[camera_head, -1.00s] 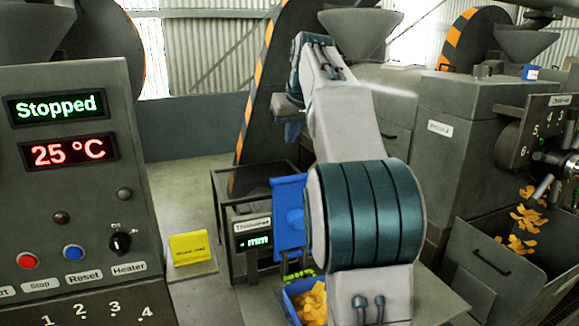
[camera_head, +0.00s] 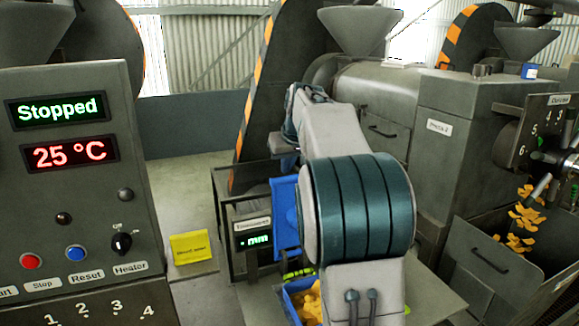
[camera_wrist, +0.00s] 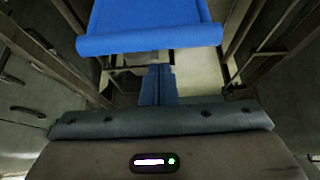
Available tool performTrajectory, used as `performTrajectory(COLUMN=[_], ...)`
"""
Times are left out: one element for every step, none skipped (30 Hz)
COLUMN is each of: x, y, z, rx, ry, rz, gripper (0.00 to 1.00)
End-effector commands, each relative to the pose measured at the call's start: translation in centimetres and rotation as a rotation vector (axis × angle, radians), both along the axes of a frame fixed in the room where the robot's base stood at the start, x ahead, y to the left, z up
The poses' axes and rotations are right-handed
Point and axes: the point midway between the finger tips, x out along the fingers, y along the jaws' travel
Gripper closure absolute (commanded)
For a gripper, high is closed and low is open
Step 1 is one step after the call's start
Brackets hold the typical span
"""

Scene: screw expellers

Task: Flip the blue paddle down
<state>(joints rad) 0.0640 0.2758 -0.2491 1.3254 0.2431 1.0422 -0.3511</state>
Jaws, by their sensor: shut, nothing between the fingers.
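The blue paddle (camera_head: 285,212) is a flat panel on the front of the thickness unit in the head view, just left of my arm, which hides its right side. In the wrist view the paddle (camera_wrist: 150,22) fills the top middle, with a thick rolled edge towards me. My gripper (camera_wrist: 158,68) shows there as two blue fingers side by side, shut and empty. Their tips lie just below the paddle's edge in the picture; I cannot tell whether they touch it. In the head view my wrist is above the paddle, and the fingertips are not clearly visible.
The thickness unit (camera_head: 252,242) has a dark open frame around the paddle. A blue bin (camera_head: 292,284) with yellow flakes sits below. A control panel (camera_head: 75,190) reading "Stopped" and 25 °C stands at left. A yellow sign (camera_head: 190,248) stands on the floor. Press machinery (camera_head: 445,150) is at right.

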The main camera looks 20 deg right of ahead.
Motion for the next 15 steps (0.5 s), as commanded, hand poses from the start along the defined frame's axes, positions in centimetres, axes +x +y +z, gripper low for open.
performTrajectory(x=[-0.5, -0.7, -1.0, -1.1, -1.3, -1.4, -1.5, -1.6, -1.7, -1.7, -1.7, -1.7, -1.7, -1.7, -1.7], y=[0.1, 0.1, 0.1, 0.1, 0.1, 0.1, 0.1, 0.1, 0.1, 0.1, 0.1, 0.0, 0.0, 0.0, 0.0], z=[0.0, 0.0, -0.1, -0.2, -0.2, -0.2, -0.3, -0.3, -0.3, -0.3, -0.3, -0.3, -0.3, -0.4, -0.4], rx=[0.001, -0.001, 0.0, 0.0, 0.0, 0.0, 0.0, 0.0, 0.0, -0.001, -0.001, -0.001, -0.001, -0.001, -0.001], ry=[-0.001, -0.001, 0.0, 0.001, 0.0, 0.0, 0.0, 0.0, 0.0, 0.0, 0.0, 0.0, 0.0, 0.0, 0.0], rz=[0.001, 0.001, 0.001, 0.001, 0.001, 0.001, 0.001, 0.001, 0.001, 0.001, 0.001, 0.001, 0.001, 0.001, 0.001], gripper=[1.0, 1.0, 1.0, 1.0, 1.0, 1.0, 1.0, 1.0, 1.0, 1.0, 1.0, 1.0, 1.0, 1.0, 1.0])
